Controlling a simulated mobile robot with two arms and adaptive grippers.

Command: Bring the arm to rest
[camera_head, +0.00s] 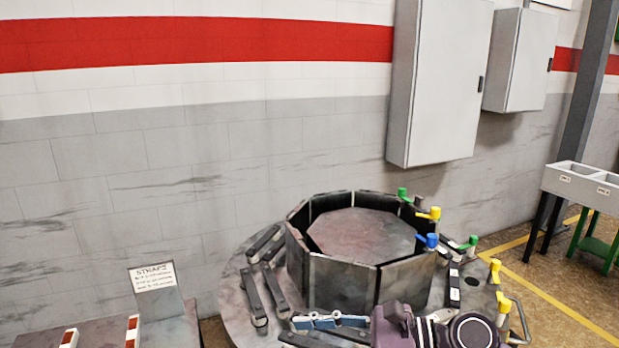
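My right arm reaches in at the bottom, right of centre, with dark purple and black links. My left gripper is not in view. The furnace has an octagonal ring of dark metal panels (342,284) around a flat reddish-grey plate (360,236).
Dark straps (252,297) lie on the base's left side. Green, yellow and blue knobs (432,241) line its right. A stand with a "STRAPS" sign (153,276) is at lower left. Grey cabinets (440,85) hang on the wall. A grey bin (585,185) stands far right.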

